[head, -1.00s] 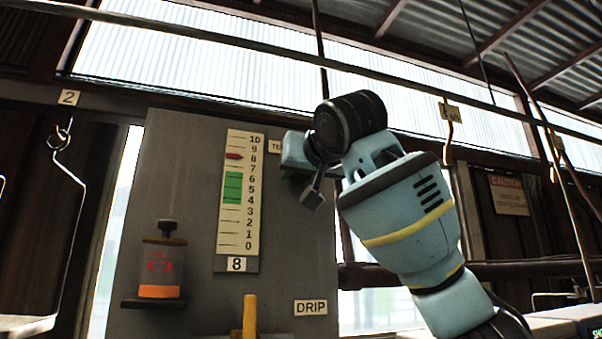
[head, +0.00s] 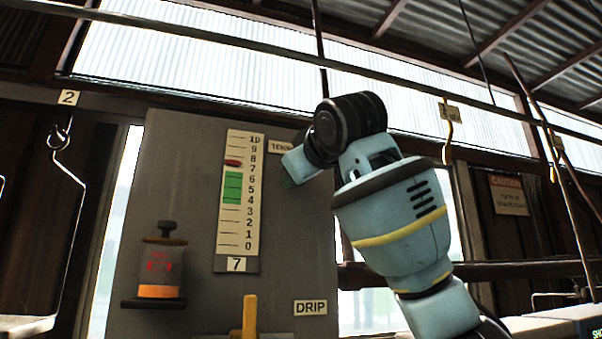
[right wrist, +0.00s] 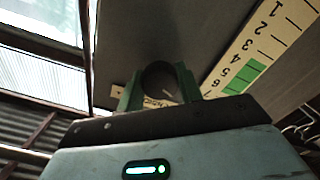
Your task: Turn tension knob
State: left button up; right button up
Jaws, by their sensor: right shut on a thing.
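The tension knob is a dark round knob (right wrist: 158,77) on the grey panel (head: 170,200). In the right wrist view it sits between the green fingers of my right gripper (right wrist: 158,90), which is shut on it. In the head view my right gripper (head: 288,180) is against the panel under a partly covered tension label (head: 281,147), and the knob is hidden. The upright scale (head: 237,215) runs from 0 to 10 with a green band (head: 232,188) around 4 to 6. Its red marker (head: 233,163) stands between 7 and 8. The plate below (head: 237,264) reads 7. My left gripper is out of view.
An oiler (head: 160,265) with orange fluid is mounted at the panel's left. A yellow lever (head: 249,315) and a DRIP label (head: 310,307) are low on the panel. A wire hanger (head: 68,200) hangs at the left, and a rail crosses overhead.

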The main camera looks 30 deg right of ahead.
jog(key=shift+n, duration=0.6)
jog(key=o, duration=1)
jog(key=shift+s, duration=0.15)
jog(key=v, duration=0.7)
jog(key=shift+s+a, duration=0.1)
jog(key=shift+s, duration=0.15)
